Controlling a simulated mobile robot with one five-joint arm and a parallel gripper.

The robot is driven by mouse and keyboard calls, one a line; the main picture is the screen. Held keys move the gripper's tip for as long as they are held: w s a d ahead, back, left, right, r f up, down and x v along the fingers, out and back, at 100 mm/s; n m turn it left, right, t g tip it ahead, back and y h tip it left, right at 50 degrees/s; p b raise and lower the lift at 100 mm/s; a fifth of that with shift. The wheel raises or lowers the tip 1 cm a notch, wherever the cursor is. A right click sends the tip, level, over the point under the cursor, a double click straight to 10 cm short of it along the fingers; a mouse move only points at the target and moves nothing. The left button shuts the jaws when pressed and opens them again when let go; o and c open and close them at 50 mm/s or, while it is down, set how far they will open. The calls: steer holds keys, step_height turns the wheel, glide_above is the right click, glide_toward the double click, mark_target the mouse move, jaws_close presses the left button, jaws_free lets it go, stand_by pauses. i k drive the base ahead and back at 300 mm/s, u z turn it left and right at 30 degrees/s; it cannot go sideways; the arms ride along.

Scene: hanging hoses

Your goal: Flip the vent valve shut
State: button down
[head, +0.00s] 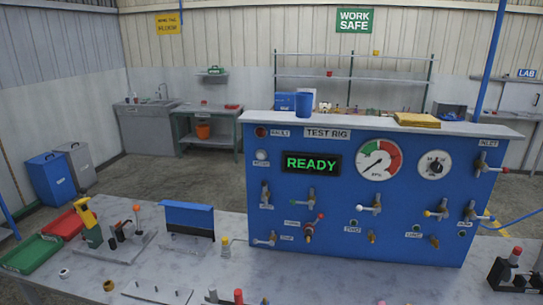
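The blue test rig panel (340,245) stands on the grey bench and carries several small valves. One valve with a red-tipped lever (314,226) sits low left of centre, its lever tilted up to the right. Other levers are a white-tipped valve (368,207), a yellow-tipped valve (436,210), a valve at the left (266,238) and the inlet valve (486,165) at the upper right. The small labels are too blurred to tell which one is the vent valve, or whether it is open. My gripper is not in view.
The READY display (311,163) is lit green, beside a round gauge (379,160). Left on the bench (225,278) are a yellow tool (89,222), a blue bracket (188,217) and green (32,254) and red (66,224) trays. A black block (510,273) stands right.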

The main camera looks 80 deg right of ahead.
mark_target(264, 199)
steer(key=z, duration=0.5)
steer(key=k, duration=0.1)
steer(key=z, duration=3.05)
steer(key=k, duration=0.9)
steer(key=u, duration=0.1)
steer(key=i, duration=0.9)
steer(key=z, duration=0.05)
